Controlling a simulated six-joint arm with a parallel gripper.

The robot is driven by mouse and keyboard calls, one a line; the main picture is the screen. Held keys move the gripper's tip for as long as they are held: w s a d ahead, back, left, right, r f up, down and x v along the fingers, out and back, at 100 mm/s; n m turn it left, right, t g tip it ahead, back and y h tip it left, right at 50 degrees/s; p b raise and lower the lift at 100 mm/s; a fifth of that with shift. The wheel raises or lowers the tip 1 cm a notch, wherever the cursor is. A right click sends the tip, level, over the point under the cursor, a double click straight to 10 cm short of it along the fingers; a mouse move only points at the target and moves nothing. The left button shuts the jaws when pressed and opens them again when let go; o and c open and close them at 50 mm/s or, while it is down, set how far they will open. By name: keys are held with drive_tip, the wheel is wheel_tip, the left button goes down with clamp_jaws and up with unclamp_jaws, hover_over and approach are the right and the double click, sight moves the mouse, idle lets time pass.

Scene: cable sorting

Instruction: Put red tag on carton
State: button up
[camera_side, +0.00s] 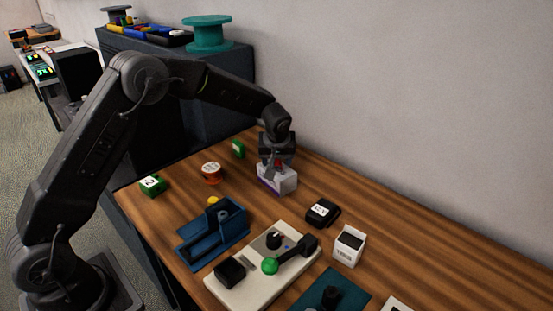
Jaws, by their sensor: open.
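A white carton (281,183) with a purple band stands on the wooden table near the back. My gripper (276,164) points down right over the carton. It is open, its fingers close to the carton's top. A small red piece (278,164), which looks like the red tag, shows between the fingers at the top of the carton. The gripper hides part of it, so I cannot tell whether it lies flat on the carton or touches a finger.
A round orange-and-white container (211,172) and green blocks (152,185) stand to the left. A blue tray (214,236), a white board (235,285) with black parts, a black box (322,212) and a white box (349,246) are in front. Bare table lies to the right.

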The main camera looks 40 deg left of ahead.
drive_tip(key=s+d+r+m, duration=0.1)
drive_tip(key=s+d+r, duration=0.1)
drive_tip(key=s+r, duration=0.5)
drive_tip(key=s+d+r+m, duration=0.1)
drive_tip(key=s+d+r, duration=0.15)
drive_tip(key=r, duration=0.75)
drive_tip(key=s+d+m+t+h, duration=0.2)
drive_tip(key=s+m, duration=0.5)
drive_tip(key=s, duration=1.9)
drive_tip(key=shift+d+r+h, duration=0.2)
drive_tip(key=shift+r+h, duration=0.15)
drive_tip(key=shift+h, duration=0.25)
